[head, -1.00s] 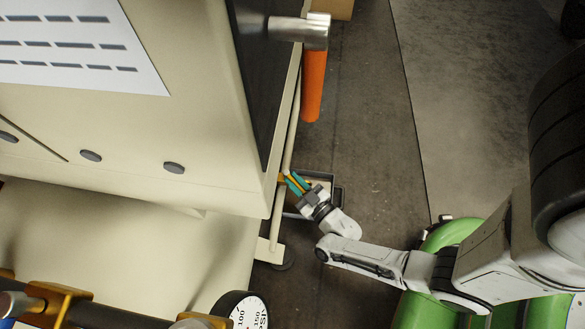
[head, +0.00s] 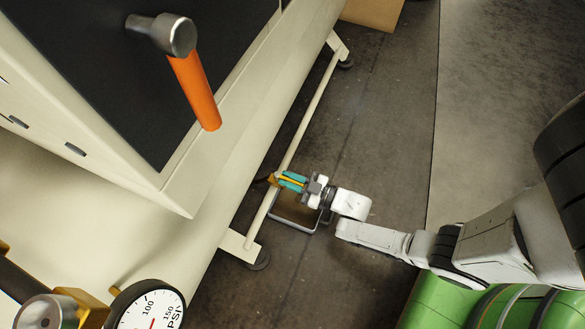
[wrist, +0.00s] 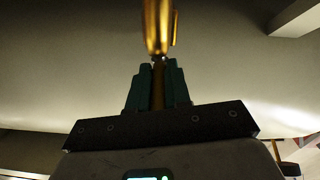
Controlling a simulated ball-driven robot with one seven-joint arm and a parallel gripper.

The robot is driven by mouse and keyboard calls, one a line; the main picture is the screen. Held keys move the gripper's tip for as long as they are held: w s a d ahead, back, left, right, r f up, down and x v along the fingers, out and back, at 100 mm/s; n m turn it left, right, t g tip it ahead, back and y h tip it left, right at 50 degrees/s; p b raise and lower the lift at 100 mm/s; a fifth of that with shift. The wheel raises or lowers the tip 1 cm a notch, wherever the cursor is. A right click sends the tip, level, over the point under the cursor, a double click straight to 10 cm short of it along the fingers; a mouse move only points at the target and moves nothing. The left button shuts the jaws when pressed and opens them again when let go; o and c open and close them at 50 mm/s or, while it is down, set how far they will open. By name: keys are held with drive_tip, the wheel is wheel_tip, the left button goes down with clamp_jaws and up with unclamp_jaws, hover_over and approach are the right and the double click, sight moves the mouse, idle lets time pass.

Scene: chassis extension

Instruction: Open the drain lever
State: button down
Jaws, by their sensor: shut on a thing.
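The drain lever (wrist: 158,88) is a narrow yellow-brass bar below a rounded brass valve (wrist: 160,27) in the wrist view. My gripper (wrist: 157,68) has its teal fingers on both sides of the lever and is shut on it. In the head view, my gripper (head: 284,180) is low beside the machine's lower frame, with a thin yellow strip between its teal fingers. The brass valve (head: 272,180) shows just left of the fingertips. The fingers hide part of the lever, and its exact angle is hard to tell.
A frame rail (head: 305,110) on casters runs close by my gripper. A grey tray (head: 285,221) lies beneath. Dark floor is clear to the right.

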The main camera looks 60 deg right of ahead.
drive_tip(key=shift+w+y, duration=0.1)
drive_tip(key=shift+y, duration=0.4)
drive_tip(key=c, duration=1.1)
unclamp_jaws()
drive_tip(key=shift+d, duration=0.1)
